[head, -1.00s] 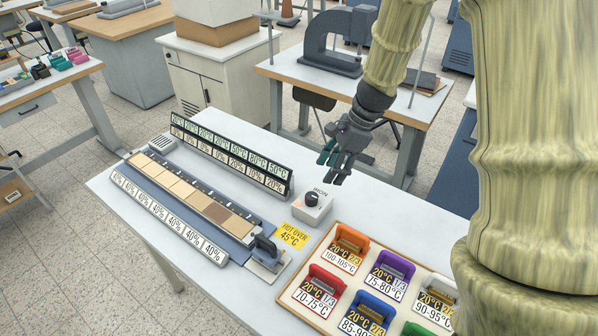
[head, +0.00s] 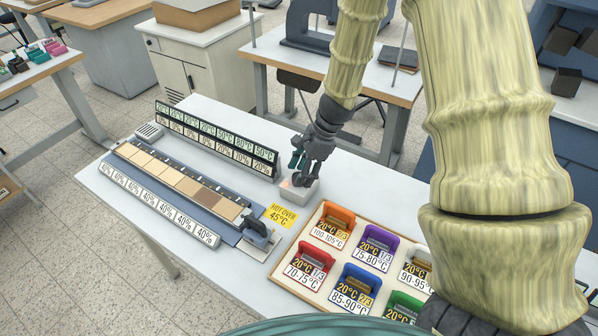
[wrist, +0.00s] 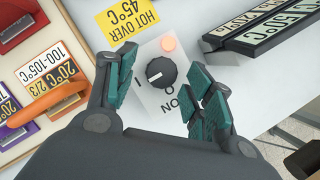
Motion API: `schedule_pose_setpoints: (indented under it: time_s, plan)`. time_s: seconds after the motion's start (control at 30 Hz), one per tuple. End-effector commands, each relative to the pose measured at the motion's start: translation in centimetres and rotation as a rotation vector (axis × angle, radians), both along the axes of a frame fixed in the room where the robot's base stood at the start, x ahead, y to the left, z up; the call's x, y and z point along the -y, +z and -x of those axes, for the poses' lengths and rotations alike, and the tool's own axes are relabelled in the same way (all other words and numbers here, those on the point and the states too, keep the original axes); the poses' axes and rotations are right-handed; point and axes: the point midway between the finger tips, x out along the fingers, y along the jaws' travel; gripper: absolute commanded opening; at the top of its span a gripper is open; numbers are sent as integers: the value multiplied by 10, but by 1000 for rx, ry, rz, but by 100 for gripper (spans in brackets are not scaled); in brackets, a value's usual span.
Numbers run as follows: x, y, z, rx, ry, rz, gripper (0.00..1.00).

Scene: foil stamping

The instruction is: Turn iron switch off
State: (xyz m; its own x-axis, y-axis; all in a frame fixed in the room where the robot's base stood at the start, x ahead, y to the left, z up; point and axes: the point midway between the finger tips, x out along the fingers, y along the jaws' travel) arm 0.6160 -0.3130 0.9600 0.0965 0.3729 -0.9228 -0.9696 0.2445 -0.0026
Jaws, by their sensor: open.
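The iron switch box is white, with a black rotary knob (wrist: 162,73) and a glowing orange-red lamp (wrist: 168,43). In the head view the box (head: 300,194) is partly covered by my gripper (head: 304,165). In the wrist view my gripper (wrist: 164,90) is open, with its teal pads on either side of the knob and gaps visible between. The iron (head: 258,232) rests at the near end of the strip board.
A yellow "HOT OVER 45°C" card (head: 281,217) lies beside the box. A tray (head: 272,274) of coloured holders stands to the right. A row of dark labelled blocks (wrist: 262,32) is close to my gripper's right side. The table's back right is clear.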

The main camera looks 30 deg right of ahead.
Motion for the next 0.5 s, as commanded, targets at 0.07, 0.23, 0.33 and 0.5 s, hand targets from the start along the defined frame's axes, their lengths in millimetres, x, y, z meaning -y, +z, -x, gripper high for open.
schedule_pose_setpoints:
  time_s: [0.07, 0.23, 0.33, 0.5]
  plan:
    - [-2, -5, -2, -1, 0, 0, 53]
    - [-4, -10, -4, -2, 3, 2, 53]
    - [-5, -10, -4, -1, 4, 2, 53]
    - [-4, -10, -3, -1, 2, 2, 47]
